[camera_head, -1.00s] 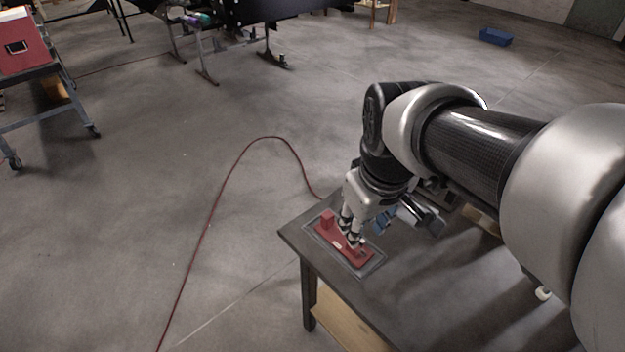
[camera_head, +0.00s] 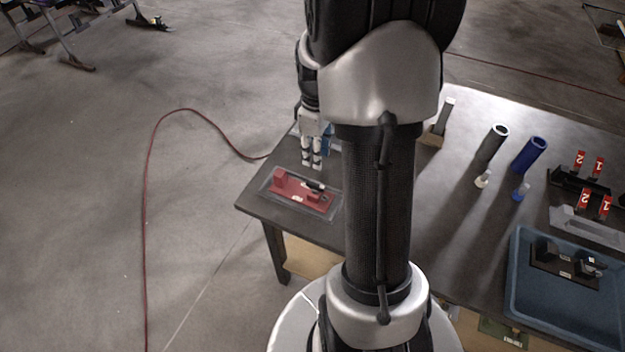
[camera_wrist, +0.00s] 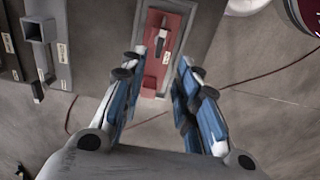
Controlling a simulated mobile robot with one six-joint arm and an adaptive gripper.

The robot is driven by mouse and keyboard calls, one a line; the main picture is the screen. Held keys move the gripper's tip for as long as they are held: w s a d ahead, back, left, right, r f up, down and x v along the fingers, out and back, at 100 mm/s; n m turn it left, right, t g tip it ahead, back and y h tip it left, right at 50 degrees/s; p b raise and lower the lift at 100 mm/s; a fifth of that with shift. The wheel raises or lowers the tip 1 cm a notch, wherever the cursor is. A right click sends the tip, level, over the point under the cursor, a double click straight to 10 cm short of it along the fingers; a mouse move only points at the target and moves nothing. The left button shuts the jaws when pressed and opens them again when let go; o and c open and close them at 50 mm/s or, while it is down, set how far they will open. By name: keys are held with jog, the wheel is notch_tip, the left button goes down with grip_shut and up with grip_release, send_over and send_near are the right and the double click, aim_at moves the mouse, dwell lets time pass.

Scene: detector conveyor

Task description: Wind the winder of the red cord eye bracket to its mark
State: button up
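The red cord eye bracket (camera_head: 290,188) lies flat in a shallow grey tray (camera_head: 325,213) at the table's left corner. It has a raised red block at one end. Its dark winder (camera_head: 315,185) sits toward the other end; the mark is too small to make out. In the wrist view the red bracket (camera_wrist: 152,75) and the dark winder (camera_wrist: 166,36) show beyond the fingers. My gripper (camera_head: 312,166) is above and behind the bracket, apart from it.
A grey tube (camera_head: 491,147), a blue tube (camera_head: 530,154) and a blue tray (camera_head: 515,290) with a black fixture stand on the table's right side. Red number tags (camera_head: 583,198) stand at the right. A red cord (camera_head: 150,165) runs over the floor to the table.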

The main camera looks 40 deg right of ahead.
aim_at(315, 184)
notch_tip(315, 184, down, 12)
jog(key=b, duration=0.3)
jog(key=shift+f, duration=0.1)
grip_shut()
dwell(0.4)
